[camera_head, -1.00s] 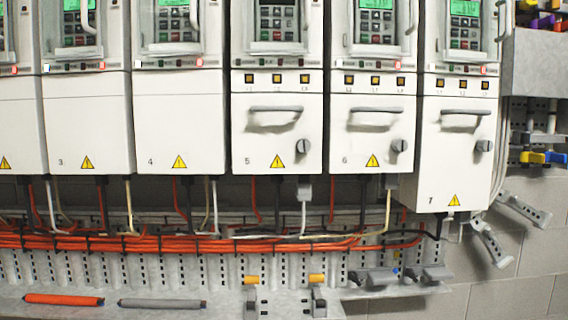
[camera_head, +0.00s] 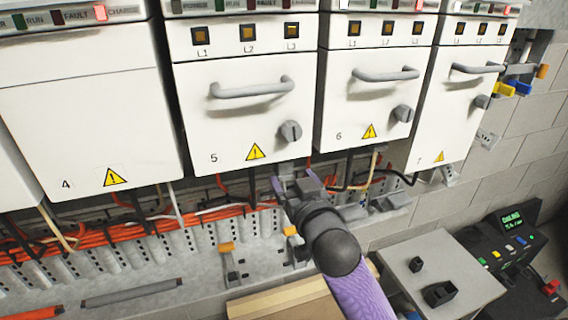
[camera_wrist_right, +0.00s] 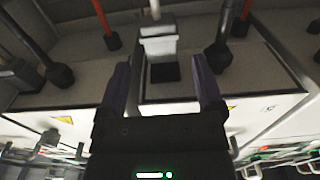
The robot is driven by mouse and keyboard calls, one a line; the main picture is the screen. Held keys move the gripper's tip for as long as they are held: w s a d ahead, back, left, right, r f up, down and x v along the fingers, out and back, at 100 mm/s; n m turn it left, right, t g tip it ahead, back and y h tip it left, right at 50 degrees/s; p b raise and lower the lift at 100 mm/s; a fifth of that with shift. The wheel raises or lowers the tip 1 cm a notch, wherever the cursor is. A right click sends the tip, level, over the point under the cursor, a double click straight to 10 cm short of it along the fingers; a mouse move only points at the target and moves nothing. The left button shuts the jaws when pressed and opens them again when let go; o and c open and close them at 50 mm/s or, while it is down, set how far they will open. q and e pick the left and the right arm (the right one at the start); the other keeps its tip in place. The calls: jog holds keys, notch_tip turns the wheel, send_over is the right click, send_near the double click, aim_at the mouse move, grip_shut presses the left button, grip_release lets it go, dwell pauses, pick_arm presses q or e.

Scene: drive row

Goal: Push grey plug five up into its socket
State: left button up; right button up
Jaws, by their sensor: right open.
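Grey plug five (camera_wrist_right: 158,45) shows in the right wrist view as a pale grey block on a light cable, under drive five (camera_head: 250,115). A dark square opening (camera_wrist_right: 165,72) lies right beside it; I cannot tell how far the plug sits in its socket. My right gripper (camera_head: 300,182) is below drive five's lower edge in the head view and mostly hides the plug there. In the wrist view the purple fingers (camera_wrist_right: 160,68) are apart, one on each side of the plug, with visible gaps and nothing held. My left gripper is not in view.
Drive six (camera_head: 370,100) and drive four (camera_head: 85,120) flank drive five. Orange cables (camera_head: 120,230) run along the rail below, with dark cables beside the plug. A grey table (camera_head: 455,275) with small dark items and a control console (camera_head: 510,250) stand lower right.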

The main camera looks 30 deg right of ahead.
aim_at(286, 169)
jog(key=shift+x, duration=1.85)
jog(key=shift+a, duration=0.1)
grip_shut()
